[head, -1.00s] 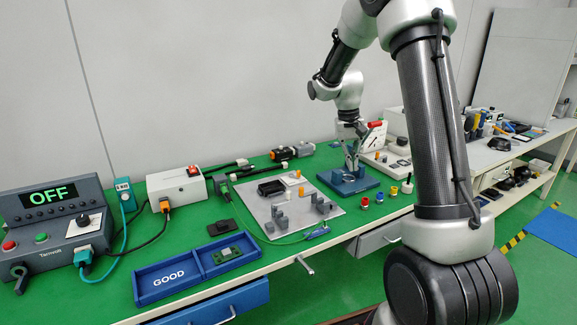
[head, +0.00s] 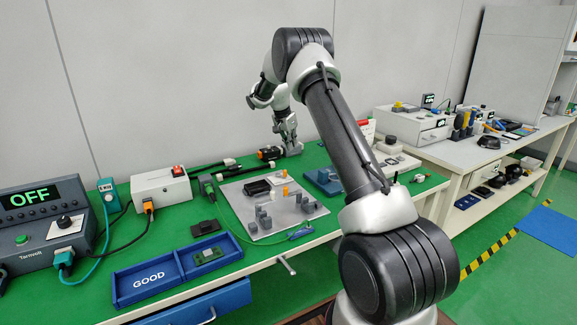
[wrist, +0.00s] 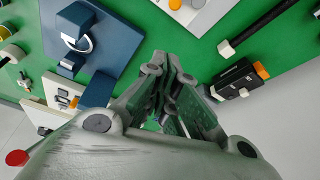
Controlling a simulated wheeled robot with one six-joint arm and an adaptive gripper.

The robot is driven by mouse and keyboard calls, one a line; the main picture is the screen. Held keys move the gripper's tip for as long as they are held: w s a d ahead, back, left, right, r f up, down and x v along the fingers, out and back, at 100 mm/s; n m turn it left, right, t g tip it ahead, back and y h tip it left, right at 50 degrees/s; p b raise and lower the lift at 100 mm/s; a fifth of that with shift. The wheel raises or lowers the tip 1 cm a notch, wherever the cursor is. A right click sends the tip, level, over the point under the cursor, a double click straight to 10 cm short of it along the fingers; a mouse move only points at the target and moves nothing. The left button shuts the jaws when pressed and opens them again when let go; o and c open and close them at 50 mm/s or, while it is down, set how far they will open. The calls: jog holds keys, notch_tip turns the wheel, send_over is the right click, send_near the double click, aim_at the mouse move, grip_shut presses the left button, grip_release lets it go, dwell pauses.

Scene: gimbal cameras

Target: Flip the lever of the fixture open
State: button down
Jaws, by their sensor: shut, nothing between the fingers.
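The fixture is a blue block and plate (head: 322,181) on the green bench, partly hidden behind my arm in the head view. In the wrist view its blue plate (wrist: 112,38) lies at upper left, with a metal ring and blue blocks. A red tip (wrist: 17,158) shows at the lower left edge there; I cannot tell whether it is the lever's end. The lever's position is not clear in either view. My gripper (head: 292,149) is over the back of the bench, left of and behind the fixture, apart from it. In the wrist view my gripper (wrist: 172,62) is shut and empty.
Black and orange connectors (head: 270,153) lie close to my gripper; a similar one shows in the wrist view (wrist: 238,80). A grey plate with posts (head: 262,222) lies left of the fixture. A blue GOOD tray (head: 175,284) is nearer the front edge. The wall stands behind.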

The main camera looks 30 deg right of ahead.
jog(key=x, duration=1)
jog(key=shift+s, duration=0.1)
jog(key=shift+s+a, duration=0.2)
jog(key=shift+a, duration=0.35)
jog(key=shift+s+a, duration=0.2)
jog(key=shift+a, duration=0.4)
jog(key=shift+s+a, duration=0.3)
jog(key=shift+a, duration=0.35)
